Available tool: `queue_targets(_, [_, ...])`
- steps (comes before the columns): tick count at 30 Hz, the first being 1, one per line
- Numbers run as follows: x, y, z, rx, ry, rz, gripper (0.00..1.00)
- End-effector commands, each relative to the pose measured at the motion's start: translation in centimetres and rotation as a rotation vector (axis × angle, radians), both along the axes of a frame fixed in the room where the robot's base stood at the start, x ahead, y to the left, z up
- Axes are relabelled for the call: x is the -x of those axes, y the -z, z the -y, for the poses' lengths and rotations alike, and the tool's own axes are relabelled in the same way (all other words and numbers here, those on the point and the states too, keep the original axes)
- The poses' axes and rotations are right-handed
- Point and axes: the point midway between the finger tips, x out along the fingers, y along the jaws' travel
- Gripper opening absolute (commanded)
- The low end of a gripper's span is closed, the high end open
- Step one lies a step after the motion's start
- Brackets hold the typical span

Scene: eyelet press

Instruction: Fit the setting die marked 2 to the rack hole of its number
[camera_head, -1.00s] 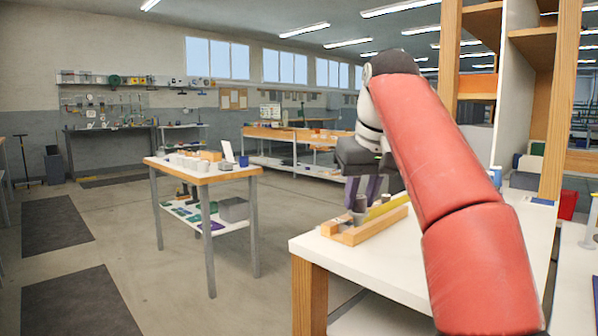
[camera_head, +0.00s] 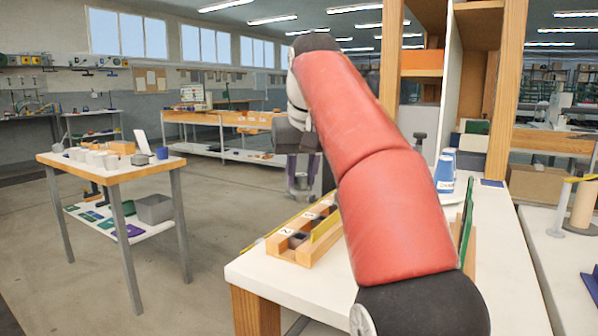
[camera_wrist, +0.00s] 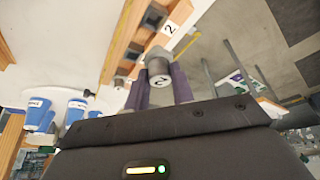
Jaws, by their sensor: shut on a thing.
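My gripper (camera_head: 302,190) is shut on a grey cylindrical setting die, held between its purple fingers. In the wrist view the die (camera_wrist: 158,68) shows a dark mark like a 2 on its end face, seen tilted. The wooden rack (camera_head: 292,252) lies on the white bench, with dark square holes in a row and white number labels. The label 2 (camera_wrist: 169,28) is by the hole (camera_wrist: 153,17) nearest that end. My arm hides the rack's right end in the head view.
A yellow strip (camera_head: 326,226) runs along the rack. A side table (camera_head: 100,168) with cups is at left, with open floor between.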

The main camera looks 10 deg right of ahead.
Motion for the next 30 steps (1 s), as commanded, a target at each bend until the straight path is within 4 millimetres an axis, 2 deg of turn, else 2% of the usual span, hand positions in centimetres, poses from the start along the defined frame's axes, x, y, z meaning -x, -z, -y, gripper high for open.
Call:
queue_targets(8, [0.0,0.0,-0.1,0.001,-0.002,0.0,0.0])
queue_targets(14, [0.0,0.8,-0.1,0.0,-0.003,0.0,0.0])
queue_targets(30, [0.0,5.4,-0.1,0.0,-0.003,0.0,0.0])
